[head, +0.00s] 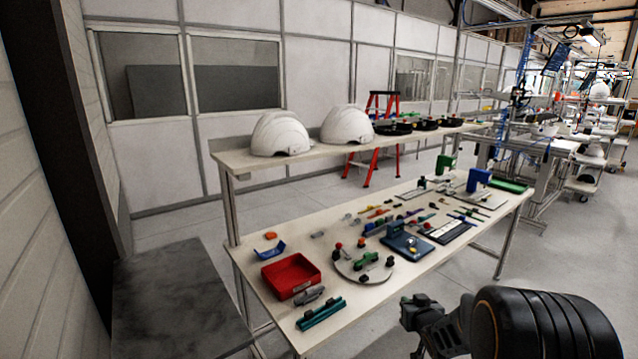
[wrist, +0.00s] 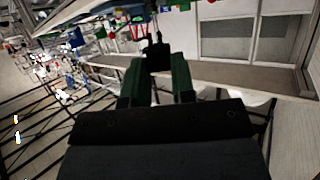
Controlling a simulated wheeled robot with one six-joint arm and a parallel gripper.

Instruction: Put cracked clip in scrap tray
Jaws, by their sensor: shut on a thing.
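My gripper (wrist: 157,78) shows in the wrist view with two dark green fingers, shut on a small black clip (wrist: 157,52) between the tips. I cannot make out a crack on it. In the head view, my arm's end is at the lower right, off the table's front edge and apart from the tray; the held piece is not clear there. The scrap tray looks to be the red open tray (head: 291,273) at the table's near left. Its visible floor looks empty.
The workbench (head: 335,312) holds a round plate (head: 362,266) with clips, a blue fixture (head: 405,243), grey and teal tools (head: 320,313) before the tray, and several small parts. A raised shelf (head: 313,148) behind carries white helmet shells (head: 280,134). Free floor lies right of the bench.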

